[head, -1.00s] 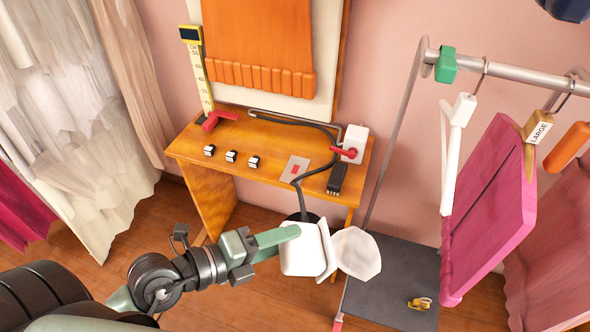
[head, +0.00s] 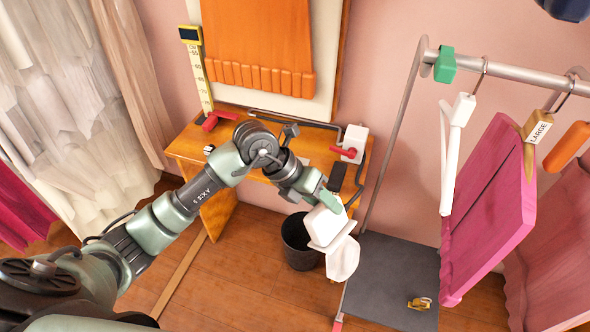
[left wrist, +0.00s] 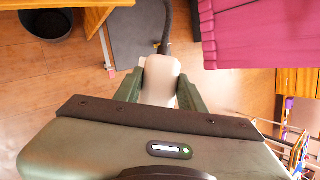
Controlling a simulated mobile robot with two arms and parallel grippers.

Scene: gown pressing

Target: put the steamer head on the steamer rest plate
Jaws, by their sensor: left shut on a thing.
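The white steamer head (head: 325,226) is held in my left gripper (head: 329,203), in front of the table's right front corner and out past its edge. A pale, rounded shape (head: 343,259) shows just below the head; I cannot tell if it is steam. In the left wrist view the fingers (left wrist: 162,88) are shut on the pale handle (left wrist: 161,72), with a dark hose (left wrist: 167,25) running away from it. My right gripper is not in view.
The wooden table (head: 186,148) carries a white box with a red tap (head: 354,141) and a black block (head: 337,178). A black bin (head: 299,240) stands on the floor below. A rail with a pink garment (head: 492,210) stands at right.

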